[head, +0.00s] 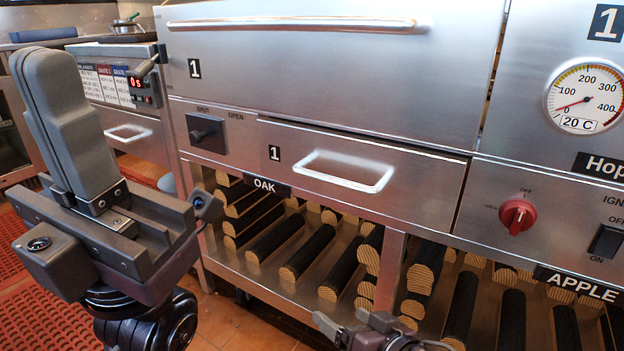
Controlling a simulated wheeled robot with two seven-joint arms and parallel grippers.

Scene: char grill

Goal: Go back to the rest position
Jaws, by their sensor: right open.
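My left gripper (50,75) is large and close at the left of the head view. Its grey fingers point up and lie against each other, with nothing seen between them. My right gripper (380,336) shows only in part at the bottom edge, right of centre. Its jaws are apart and I see nothing between them; the rest of that arm is out of the frame. Both grippers are in front of the steel grill (330,75) and appear apart from it.
The grill has a closed lid with a long handle (290,23), a drawer with a handle (345,171), a red knob (516,216) and a gauge (585,97). Logs (308,253) lie on the shelf below. A controller unit (118,85) stands behind my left gripper. Red matting (55,325) covers floor at left.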

